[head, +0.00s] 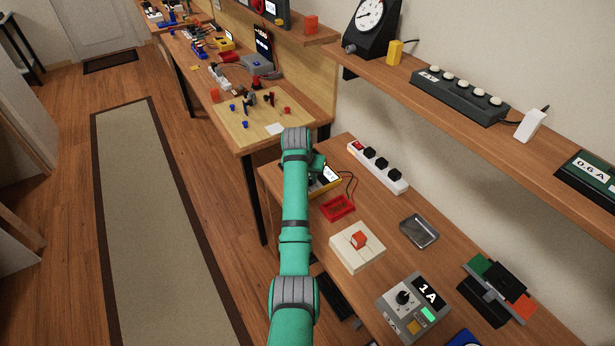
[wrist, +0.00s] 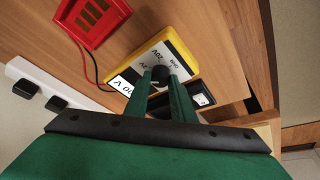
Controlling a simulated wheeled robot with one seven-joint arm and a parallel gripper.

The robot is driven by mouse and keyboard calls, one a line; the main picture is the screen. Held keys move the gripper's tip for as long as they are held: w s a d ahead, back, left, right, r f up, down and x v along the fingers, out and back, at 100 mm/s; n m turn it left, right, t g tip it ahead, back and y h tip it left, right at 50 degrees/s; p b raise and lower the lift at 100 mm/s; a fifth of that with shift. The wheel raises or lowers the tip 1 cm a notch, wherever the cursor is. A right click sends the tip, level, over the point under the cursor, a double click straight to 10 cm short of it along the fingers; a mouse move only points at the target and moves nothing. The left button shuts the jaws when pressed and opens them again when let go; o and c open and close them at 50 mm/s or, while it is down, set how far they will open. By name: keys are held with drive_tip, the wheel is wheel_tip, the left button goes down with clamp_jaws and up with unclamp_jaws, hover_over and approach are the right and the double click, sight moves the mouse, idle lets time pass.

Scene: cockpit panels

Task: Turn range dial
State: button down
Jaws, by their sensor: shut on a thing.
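The range dial (wrist: 160,73) is a dark round knob on a yellow-framed meter with a white face (wrist: 148,60), seen in the wrist view. My gripper (wrist: 161,80) has its two green fingers on either side of the dial, shut on it. Labels including "20V" and "OHM" stand around the dial, and a white display reads "00 V". In the head view, the meter (head: 330,183) is largely hidden behind my green arm and gripper, with its display and a yellow edge showing.
A red tray (head: 338,208) lies close beside the meter, with wires near it. A white power strip (head: 378,167) lies behind. A white box with a red switch (head: 357,247) and a grey 1A unit (head: 412,305) stand nearer. A shelf (head: 480,130) overhangs the bench.

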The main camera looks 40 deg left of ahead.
drive_tip(key=n, duration=0.1)
drive_tip(key=n+y, duration=0.1)
drive_tip(key=n, duration=0.2)
drive_tip(key=shift+w+d+g, duration=0.1)
drive_tip(key=shift+d+g, duration=0.15)
drive_tip(key=shift+g, duration=0.15)
drive_tip(key=shift+n+g+y, duration=0.4)
drive_tip(key=shift+n+y, duration=0.2)
drive_tip(key=shift+n, duration=1)
drive_tip(key=c, duration=1.5)
unclamp_jaws()
drive_tip(key=v, duration=1)
drive_tip(key=shift+d+r, duration=0.1)
drive_tip(key=shift+r, duration=0.3)
